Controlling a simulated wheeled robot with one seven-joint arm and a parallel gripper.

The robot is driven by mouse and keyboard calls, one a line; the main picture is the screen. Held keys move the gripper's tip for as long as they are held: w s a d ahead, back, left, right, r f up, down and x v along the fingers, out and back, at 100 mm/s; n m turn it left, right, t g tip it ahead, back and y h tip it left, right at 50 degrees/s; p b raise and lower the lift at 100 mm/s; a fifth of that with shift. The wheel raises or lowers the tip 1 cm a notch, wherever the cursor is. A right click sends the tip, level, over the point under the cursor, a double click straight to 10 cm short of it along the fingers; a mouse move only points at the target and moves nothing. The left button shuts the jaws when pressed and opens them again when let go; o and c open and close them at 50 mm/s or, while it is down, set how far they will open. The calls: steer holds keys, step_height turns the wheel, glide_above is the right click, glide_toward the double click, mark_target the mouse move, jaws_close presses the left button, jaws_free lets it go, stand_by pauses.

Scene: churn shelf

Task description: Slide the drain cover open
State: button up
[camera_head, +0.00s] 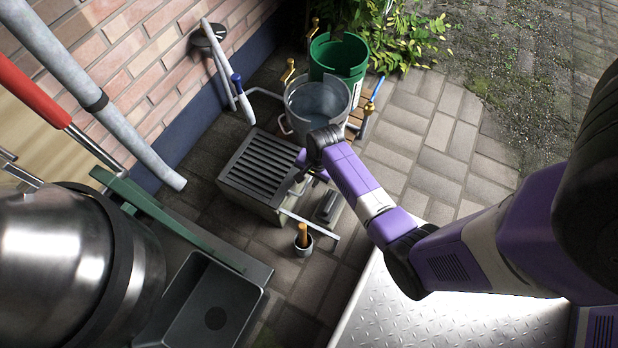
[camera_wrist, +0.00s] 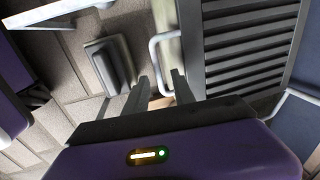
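The drain cover appears to be the dark slatted grate (camera_head: 262,163) on top of a low stone-coloured box (camera_head: 243,199) by the wall. In the wrist view the slats (camera_wrist: 250,45) fill the upper right. A pale U-shaped handle (camera_wrist: 154,62) stands out from the edge strip beside them. My gripper (camera_wrist: 161,76) is pointed at this handle, with its two fingers apart. The handle's lower end shows between the fingers, with gaps, and I cannot tell whether they touch it. In the head view my gripper (camera_head: 306,179) is at the box's right side, partly hidden by my arm.
A grey bucket of water (camera_head: 317,103) and a green bucket (camera_head: 340,58) stand behind the box. A small pot with a wooden handle (camera_head: 303,242) and a grey block (camera_head: 328,206) are in front. A sink (camera_head: 205,310) lies lower left. Paving at right is clear.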

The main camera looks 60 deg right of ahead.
jaws_close()
steer(key=shift+f, duration=0.1)
stand_by(1.4)
